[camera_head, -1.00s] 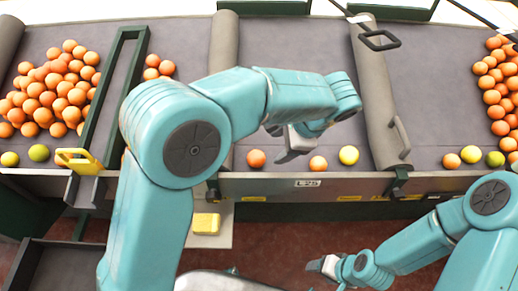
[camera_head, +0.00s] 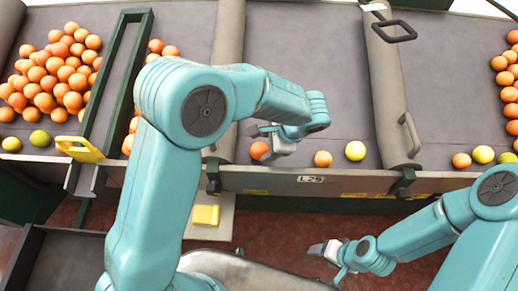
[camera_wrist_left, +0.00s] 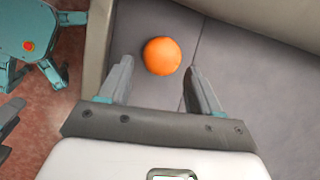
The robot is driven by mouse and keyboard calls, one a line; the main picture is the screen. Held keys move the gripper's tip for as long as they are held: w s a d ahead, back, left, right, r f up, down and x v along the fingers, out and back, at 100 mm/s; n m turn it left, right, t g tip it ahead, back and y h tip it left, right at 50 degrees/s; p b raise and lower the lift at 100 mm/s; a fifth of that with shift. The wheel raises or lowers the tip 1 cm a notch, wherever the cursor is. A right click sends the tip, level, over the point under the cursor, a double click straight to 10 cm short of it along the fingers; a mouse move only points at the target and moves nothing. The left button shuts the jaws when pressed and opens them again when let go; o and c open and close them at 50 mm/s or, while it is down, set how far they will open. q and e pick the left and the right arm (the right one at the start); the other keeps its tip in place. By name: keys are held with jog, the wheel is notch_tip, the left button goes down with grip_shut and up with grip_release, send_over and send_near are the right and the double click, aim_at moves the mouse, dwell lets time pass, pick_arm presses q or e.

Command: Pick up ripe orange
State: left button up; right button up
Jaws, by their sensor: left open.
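An orange fruit (camera_head: 259,150) lies near the front edge of the middle grey belt section. My left gripper (camera_head: 268,140) is over the belt right by it, fingers apart. In the left wrist view the orange (camera_wrist_left: 162,56) shows just ahead of and between the open fingertips (camera_wrist_left: 158,70), with nothing held. Another orange fruit (camera_head: 323,159) and a yellow fruit (camera_head: 355,151) lie to the right on the same section. My right gripper (camera_head: 325,250) hangs low in front of the belt, away from the fruit; its jaw state is unclear.
Grey dividers (camera_head: 391,90) bound the section on both sides. A large pile of oranges (camera_head: 55,68) lies on the left section, with more at the far right. A yellow block (camera_head: 206,215) sits below the front rail. The belt behind the gripper is clear.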

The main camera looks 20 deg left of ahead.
aim_at(263, 148)
pick_arm(q)
jog(key=x, duration=0.4)
jog(key=shift+w+a+f+p, duration=0.1)
jog(key=shift+w+f+p, duration=0.1)
jog(key=shift+f+p, duration=0.15)
jog(key=shift+w+f, duration=0.1)
jog(key=shift+f, duration=0.1)
jog(key=c, duration=0.7)
jog(key=shift+c, duration=0.2)
